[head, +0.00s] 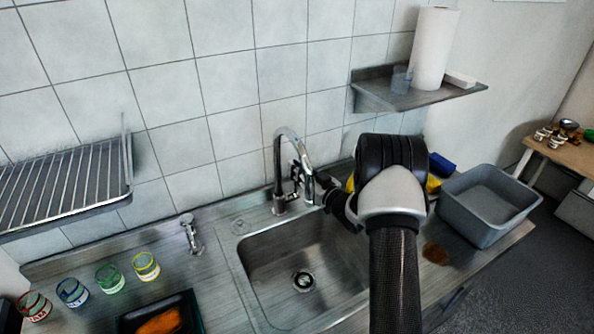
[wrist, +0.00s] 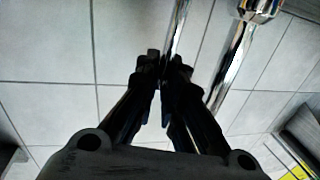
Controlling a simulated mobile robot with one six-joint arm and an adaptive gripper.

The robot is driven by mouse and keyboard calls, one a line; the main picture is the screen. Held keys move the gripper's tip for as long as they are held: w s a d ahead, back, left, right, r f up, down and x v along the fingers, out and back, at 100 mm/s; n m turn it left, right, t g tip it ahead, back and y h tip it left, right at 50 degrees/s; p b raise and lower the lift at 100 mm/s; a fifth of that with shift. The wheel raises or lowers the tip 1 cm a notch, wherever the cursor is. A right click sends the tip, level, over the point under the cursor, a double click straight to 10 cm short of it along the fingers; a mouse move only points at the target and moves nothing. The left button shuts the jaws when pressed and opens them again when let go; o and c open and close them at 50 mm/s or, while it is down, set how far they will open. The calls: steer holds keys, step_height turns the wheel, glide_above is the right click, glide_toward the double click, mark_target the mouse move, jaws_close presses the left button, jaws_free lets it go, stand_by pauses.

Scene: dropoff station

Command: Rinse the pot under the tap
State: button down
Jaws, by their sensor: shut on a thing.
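The chrome tap (head: 278,165) stands behind the steel sink (head: 262,262), with its curved spout over the basin. My gripper (head: 299,176) is at the tap, its dark fingers partly behind the spout. In the wrist view, its fingertips (wrist: 163,60) are close together at a thin chrome part of the tap (wrist: 179,30), and a thicker chrome pipe (wrist: 236,55) runs to the right. It is shut on the tap, but exactly which part is hard to tell. The visible part of the basin is empty around its drain. I cannot make out a pot in either view.
Several coloured glasses (head: 110,278) and a dark tray (head: 190,312) with an orange item stand at left. A grey tub (head: 490,205) stands at right, near a brown stain (head: 435,253). A rack (head: 65,185) and a shelf (head: 425,97) project from the wall.

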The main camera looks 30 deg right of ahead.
stand_by(0.4)
steer(key=shift+s+f+t+b, duration=0.25)
steer(key=shift+f+t+b, duration=0.05)
steer(key=shift+b, duration=0.65)
steer(key=shift+s+r+t+b, duration=0.1)
steer(key=shift+s+t+b, duration=0.3)
steer(key=shift+b, duration=0.45)
steer(key=shift+r, duration=0.1)
steer(key=c, duration=1.7)
jaws_free()
steer(key=shift+r, duration=0.1)
steer(key=v, duration=1.2)
steer(key=shift+d, duration=0.15)
